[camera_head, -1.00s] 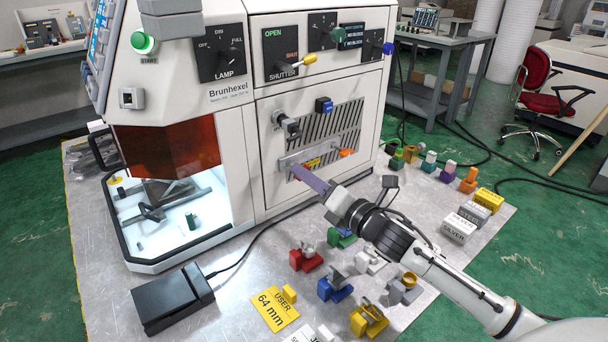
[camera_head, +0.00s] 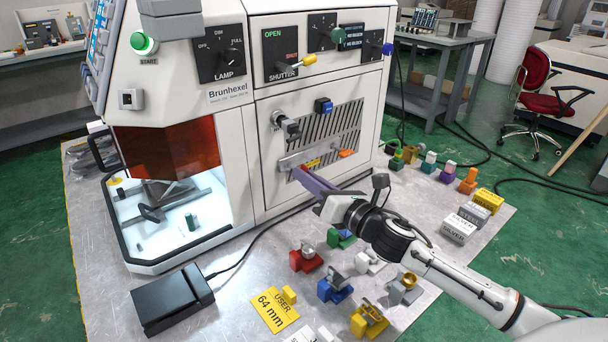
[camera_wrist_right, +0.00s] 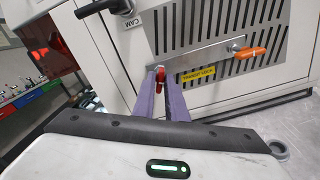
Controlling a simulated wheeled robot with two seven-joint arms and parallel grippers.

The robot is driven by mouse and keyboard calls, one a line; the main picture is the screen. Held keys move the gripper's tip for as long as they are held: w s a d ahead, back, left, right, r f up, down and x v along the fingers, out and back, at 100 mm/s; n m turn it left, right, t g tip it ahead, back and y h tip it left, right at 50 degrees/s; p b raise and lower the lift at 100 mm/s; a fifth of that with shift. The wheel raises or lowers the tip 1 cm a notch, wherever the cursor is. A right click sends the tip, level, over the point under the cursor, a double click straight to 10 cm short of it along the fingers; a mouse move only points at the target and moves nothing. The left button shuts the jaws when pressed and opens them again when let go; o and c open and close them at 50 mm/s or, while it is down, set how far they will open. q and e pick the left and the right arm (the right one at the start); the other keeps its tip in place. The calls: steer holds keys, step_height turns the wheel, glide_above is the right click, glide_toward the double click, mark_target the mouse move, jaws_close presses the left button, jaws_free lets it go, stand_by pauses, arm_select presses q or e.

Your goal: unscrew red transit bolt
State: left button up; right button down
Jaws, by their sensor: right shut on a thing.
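The red transit bolt (camera_wrist_right: 158,80) is at the left end of the grey transit lock bar (camera_wrist_right: 215,53) on the machine's vented panel. The bar also shows in the head view (camera_head: 290,162). My right gripper (camera_wrist_right: 159,86) has purple fingers that are shut on the bolt, one on either side of its red head. In the head view, my right gripper (camera_head: 304,174) reaches the bar from the lower right, and its fingers mostly hide the bolt. Whether the bolt's thread is free of the panel cannot be seen. My left gripper is not in view.
An orange handle (camera_wrist_right: 249,53) is at the bar's right end, near a yellow label (camera_wrist_right: 197,75). A black CAM lever (camera_wrist_right: 103,8) is above. Several coloured blocks, including a red one (camera_head: 305,260), stand on the metal table below my right arm. A black box (camera_head: 172,300) is at the front left.

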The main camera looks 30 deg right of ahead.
steer(key=shift+n, duration=0.4)
steer(key=n, duration=0.3)
steer(key=shift+n, duration=0.3)
steer(key=c, duration=1.7)
jaws_free()
steer(key=shift+s+d, duration=0.2)
steer(key=shift+s, duration=1.8)
